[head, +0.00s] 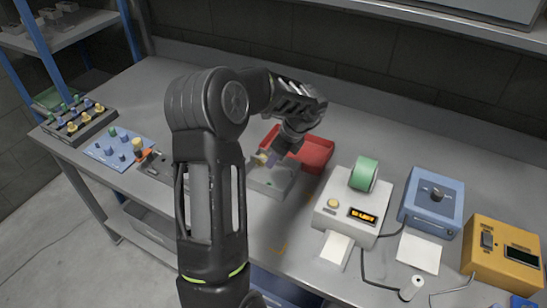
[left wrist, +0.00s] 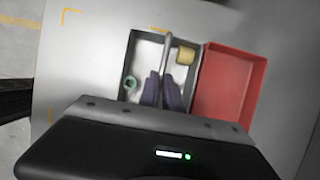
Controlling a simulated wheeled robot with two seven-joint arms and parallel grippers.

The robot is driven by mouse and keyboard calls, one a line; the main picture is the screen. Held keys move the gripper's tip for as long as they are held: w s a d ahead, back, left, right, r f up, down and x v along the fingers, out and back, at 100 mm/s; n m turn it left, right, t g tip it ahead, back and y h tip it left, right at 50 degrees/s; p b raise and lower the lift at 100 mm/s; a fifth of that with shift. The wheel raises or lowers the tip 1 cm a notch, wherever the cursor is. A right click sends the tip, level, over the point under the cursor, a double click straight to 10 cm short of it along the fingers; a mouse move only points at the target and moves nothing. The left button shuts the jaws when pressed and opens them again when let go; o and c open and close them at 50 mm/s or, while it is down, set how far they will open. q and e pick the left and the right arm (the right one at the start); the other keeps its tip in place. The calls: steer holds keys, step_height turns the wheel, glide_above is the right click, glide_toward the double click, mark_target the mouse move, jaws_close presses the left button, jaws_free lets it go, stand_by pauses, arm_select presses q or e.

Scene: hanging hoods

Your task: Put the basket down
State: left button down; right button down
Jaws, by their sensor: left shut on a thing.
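The basket (head: 268,185) is a small grey open box on or just above the table's middle; I cannot tell whether its base touches. In the left wrist view the basket (left wrist: 134,58) shows a pale inside and a thin handle (left wrist: 167,48) across its middle. A yellow spool-like piece (left wrist: 185,55) and a small green ring (left wrist: 130,82) are inside. My left gripper (head: 270,158) is above the basket, its dark fingers (left wrist: 163,92) closed on the handle. My right gripper is not in view.
A red tray (head: 318,152) stands close beside the basket. A white label printer (head: 345,210) with a green roll, a blue box (head: 432,200) and a yellow device (head: 500,255) stand right. Peg racks (head: 80,122) are at left.

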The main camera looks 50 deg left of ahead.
arm_select(q)
steer(key=shift+f, duration=0.1)
steer(key=c, duration=1.5)
jaws_free()
steer(key=shift+c, duration=0.2)
steer(key=b+v, duration=0.1)
steer(key=v, duration=1.1)
